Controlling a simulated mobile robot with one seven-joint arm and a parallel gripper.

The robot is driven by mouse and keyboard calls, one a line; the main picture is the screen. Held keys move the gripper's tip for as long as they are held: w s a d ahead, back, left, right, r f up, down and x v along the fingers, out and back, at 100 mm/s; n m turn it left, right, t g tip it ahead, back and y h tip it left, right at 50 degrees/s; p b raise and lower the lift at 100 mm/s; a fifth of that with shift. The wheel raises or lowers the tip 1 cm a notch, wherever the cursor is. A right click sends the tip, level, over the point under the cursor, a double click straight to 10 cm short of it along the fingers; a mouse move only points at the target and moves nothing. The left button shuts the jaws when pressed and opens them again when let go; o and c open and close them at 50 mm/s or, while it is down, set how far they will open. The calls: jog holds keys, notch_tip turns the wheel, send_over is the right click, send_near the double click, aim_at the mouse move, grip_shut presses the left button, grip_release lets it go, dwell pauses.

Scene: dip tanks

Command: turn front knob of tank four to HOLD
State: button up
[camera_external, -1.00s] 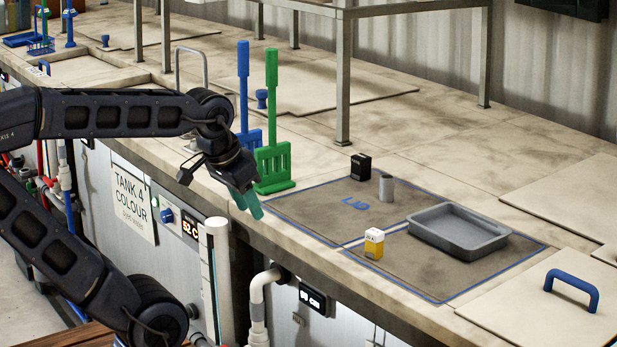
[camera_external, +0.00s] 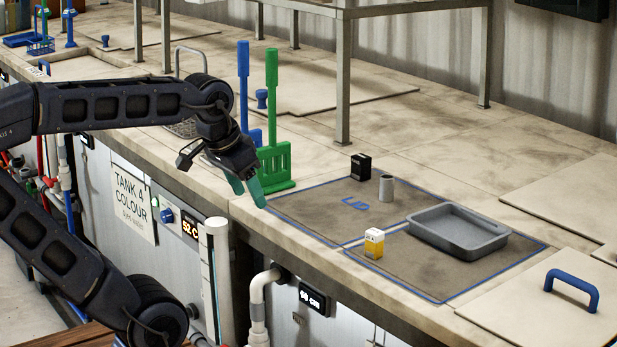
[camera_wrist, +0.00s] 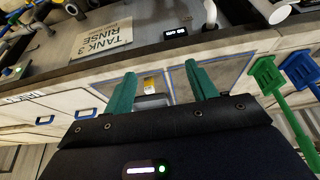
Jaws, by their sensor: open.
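Tank four's front panel carries a TANK 4 COLOUR sign (camera_external: 133,203). A blue knob (camera_external: 166,216) sits on this panel beside a lit display (camera_external: 191,229) reading about 52 C. The knob's pointer setting is too small to read. My gripper (camera_external: 248,194) is open and empty, above the counter's front edge, up and right of the knob and apart from it. In the wrist view its two green fingers (camera_wrist: 160,68) are spread, with nothing between them. The tank four knob does not show in the wrist view.
A green paddle (camera_external: 273,160) and a blue paddle (camera_external: 243,85) stand close behind my gripper. A grey tray (camera_external: 456,250), yellow-white box (camera_external: 374,245), grey cup (camera_external: 386,187) and black box (camera_external: 361,167) are to the right. A white pipe (camera_external: 218,270) stands right of the panel.

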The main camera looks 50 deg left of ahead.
jog(key=w+a+r+g, duration=0.2)
jog(key=w+a+r, duration=0.8)
jog(key=w+a, duration=0.4)
jog(key=w+a+r, duration=0.1)
jog(key=w+a, duration=0.6)
jog(key=a, duration=0.5)
jog(key=n+t+h, duration=0.1)
jog(key=t+h, duration=0.1)
jog(key=h, duration=0.1)
send_over(162, 212)
jog(key=s+a, duration=0.3)
jog(key=s, duration=0.1)
notch_tip(162, 212, down, 9)
jog(key=w+d+f, duration=0.1)
jog(key=f, duration=1.1)
jog(key=w+d+f, duration=0.1)
jog(key=f, duration=1.1)
jog(key=w+f, duration=0.2)
jog(key=f, duration=1)
jog(key=shift+d, duration=0.4)
